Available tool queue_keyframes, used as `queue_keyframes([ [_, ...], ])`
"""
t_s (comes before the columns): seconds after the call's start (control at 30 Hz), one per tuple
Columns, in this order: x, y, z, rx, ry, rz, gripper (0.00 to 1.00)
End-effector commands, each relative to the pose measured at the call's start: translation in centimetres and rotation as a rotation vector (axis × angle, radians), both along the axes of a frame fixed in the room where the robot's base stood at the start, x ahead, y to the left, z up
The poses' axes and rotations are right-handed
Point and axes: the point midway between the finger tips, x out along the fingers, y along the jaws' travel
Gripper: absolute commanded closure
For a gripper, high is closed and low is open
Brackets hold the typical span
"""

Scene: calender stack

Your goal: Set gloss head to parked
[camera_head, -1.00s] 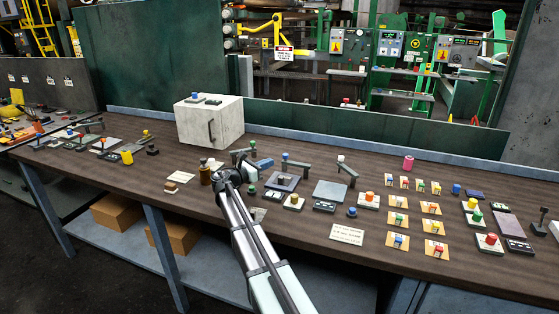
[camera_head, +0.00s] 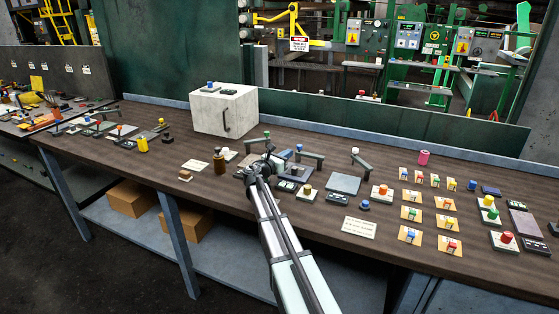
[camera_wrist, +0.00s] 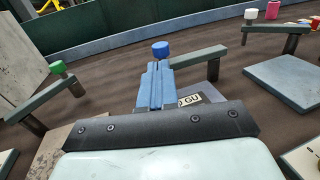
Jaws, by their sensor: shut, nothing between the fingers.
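Three swing arms with knobs stand near my gripper; no readable label shows which is the gloss head. One has a blue knob (camera_wrist: 160,48) and a grey bar reaching right; the knob also shows in the head view (camera_head: 298,147). One has a green knob (camera_wrist: 57,66), at the left in the wrist view. One has a white knob (camera_wrist: 251,14), at the right. My gripper (camera_wrist: 154,70) is shut and empty, its blue fingers pointing at the blue-knobbed arm. They overlap its near end in the picture; contact cannot be told. A label behind the fingers is partly hidden.
A white cabinet (camera_head: 211,112) stands behind, to the left. A blue-grey plate (camera_head: 342,184) lies to the right, with several coloured buttons and switches beyond. A paper card (camera_head: 359,228) lies at the front.

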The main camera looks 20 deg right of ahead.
Motion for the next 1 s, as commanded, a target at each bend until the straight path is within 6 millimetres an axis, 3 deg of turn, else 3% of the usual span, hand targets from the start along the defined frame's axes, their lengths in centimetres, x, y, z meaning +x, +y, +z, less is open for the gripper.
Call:
queue_keyframes([
  [0.1,1.0,-1.7,0.0,0.000,0.000,-0.003,1.00],
  [0.33,1.9,-3.3,0.0,0.000,0.000,-0.001,1.00],
  [1.0,2.6,-3.7,0.0,0.000,0.000,-0.030,1.00],
])
